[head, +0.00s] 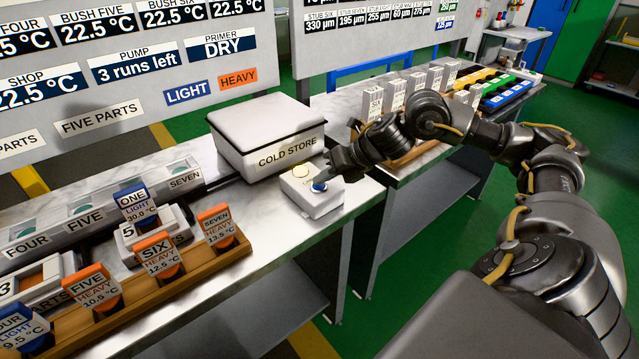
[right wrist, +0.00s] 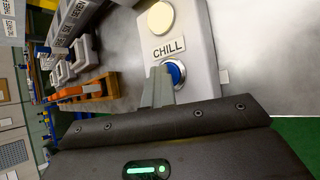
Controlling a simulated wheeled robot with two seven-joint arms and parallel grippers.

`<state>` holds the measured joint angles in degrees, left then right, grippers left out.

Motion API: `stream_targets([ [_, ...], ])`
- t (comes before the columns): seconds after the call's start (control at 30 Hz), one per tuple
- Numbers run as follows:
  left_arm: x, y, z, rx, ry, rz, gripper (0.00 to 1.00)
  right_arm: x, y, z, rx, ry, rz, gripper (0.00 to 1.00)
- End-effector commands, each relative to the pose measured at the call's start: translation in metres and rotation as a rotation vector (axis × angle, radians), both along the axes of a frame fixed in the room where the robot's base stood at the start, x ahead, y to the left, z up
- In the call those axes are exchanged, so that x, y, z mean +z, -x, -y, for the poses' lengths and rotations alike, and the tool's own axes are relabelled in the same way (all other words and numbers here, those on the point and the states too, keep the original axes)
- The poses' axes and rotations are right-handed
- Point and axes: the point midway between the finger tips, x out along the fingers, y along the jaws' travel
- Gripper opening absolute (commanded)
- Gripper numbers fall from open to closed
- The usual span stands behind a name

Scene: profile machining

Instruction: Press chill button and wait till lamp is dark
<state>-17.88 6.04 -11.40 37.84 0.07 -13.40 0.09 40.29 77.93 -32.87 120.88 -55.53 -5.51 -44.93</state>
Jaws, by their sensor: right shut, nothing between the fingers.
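The chill box (head: 312,200) is a small white block on the bench in front of the cold store (head: 268,135). Its blue button (head: 319,187) also shows in the right wrist view (right wrist: 174,73), below the CHILL label. The round lamp (head: 301,171) is bright pale yellow, not dark, and it shows the same in the right wrist view (right wrist: 160,17). My right gripper (head: 326,176) is shut and empty. Its fingertips (right wrist: 161,80) are at the blue button and partly cover it; whether they touch or press it I cannot tell. My left gripper is out of view.
A wooden rack (head: 190,271) with orange and blue tagged parts lies at the front left. A grey numbered holder (head: 90,212) stands behind it. White labelled blocks (head: 416,84) stand on the second bench at right. Bare bench top lies around the chill box.

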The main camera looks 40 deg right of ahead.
Motion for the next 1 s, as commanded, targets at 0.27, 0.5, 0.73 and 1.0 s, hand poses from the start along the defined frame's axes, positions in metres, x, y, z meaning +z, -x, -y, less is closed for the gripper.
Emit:
stream_targets([
  [0.27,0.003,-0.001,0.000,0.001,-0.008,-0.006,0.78,0.004,0.001,0.000,-0.001,0.003,-0.004,0.00],
  [0.5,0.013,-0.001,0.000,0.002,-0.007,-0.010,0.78,0.017,0.000,-0.001,-0.001,0.001,-0.003,0.00],
  [0.73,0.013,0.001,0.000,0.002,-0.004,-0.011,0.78,0.017,0.000,-0.001,-0.001,0.001,-0.002,0.00],
  [1.0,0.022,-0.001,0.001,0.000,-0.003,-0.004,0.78,0.026,0.000,-0.001,0.000,0.001,-0.001,0.00],
])
